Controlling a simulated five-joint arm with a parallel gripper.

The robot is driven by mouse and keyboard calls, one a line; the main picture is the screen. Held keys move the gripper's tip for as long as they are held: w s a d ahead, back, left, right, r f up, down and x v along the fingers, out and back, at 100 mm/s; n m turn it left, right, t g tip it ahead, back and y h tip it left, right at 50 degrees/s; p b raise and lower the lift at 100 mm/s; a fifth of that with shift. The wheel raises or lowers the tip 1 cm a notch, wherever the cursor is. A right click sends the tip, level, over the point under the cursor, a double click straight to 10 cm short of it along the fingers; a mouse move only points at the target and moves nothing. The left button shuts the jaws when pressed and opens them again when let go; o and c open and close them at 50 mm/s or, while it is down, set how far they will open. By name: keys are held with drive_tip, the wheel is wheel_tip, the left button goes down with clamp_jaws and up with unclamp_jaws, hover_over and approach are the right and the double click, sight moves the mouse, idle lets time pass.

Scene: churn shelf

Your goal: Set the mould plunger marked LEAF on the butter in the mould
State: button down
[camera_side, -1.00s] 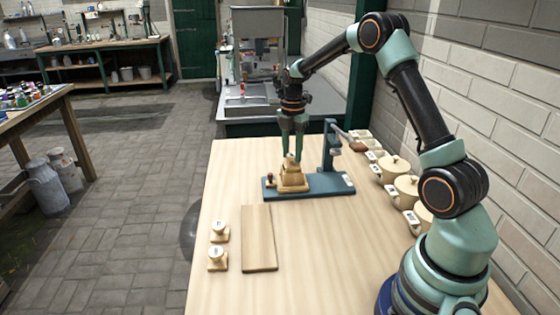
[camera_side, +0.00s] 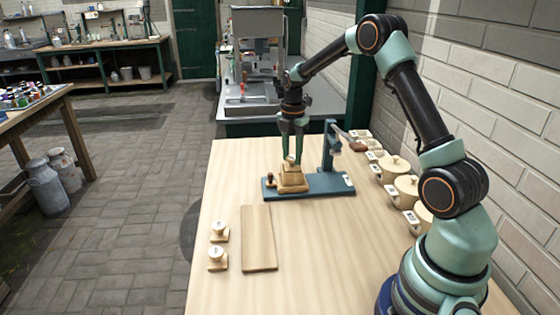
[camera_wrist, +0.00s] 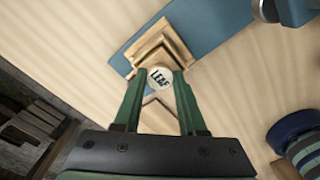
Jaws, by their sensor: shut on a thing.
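The wooden mould (camera_side: 293,183) sits on the blue press base (camera_side: 330,185); its stepped block also shows in the wrist view (camera_wrist: 150,50). My gripper (camera_side: 292,156) is shut on the plunger marked LEAF, directly over the mould. In the wrist view the plunger's round white top (camera_wrist: 160,78) reads LEAF and lies between the fingertips. The plunger's lower part is close to the mould top, but I cannot tell whether it touches. The butter inside the mould is hidden.
Two other plungers (camera_side: 219,231) (camera_side: 217,259) stand on the table at the left, beside a flat wooden board (camera_side: 259,238). The press post with its handle (camera_side: 330,150) rises just right of the mould. Lidded labelled pots (camera_side: 394,168) line the right edge.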

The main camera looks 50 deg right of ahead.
drive_tip(key=shift+f, duration=0.5)
drive_tip(key=shift+r, duration=0.1)
idle(0.3)
drive_tip(key=shift+c, duration=2)
unclamp_jaws()
drive_tip(key=shift+c, duration=0.3)
drive_tip(key=c, duration=0.3)
drive_tip(key=shift+r, duration=0.1)
drive_tip(key=shift+r, duration=4.75)
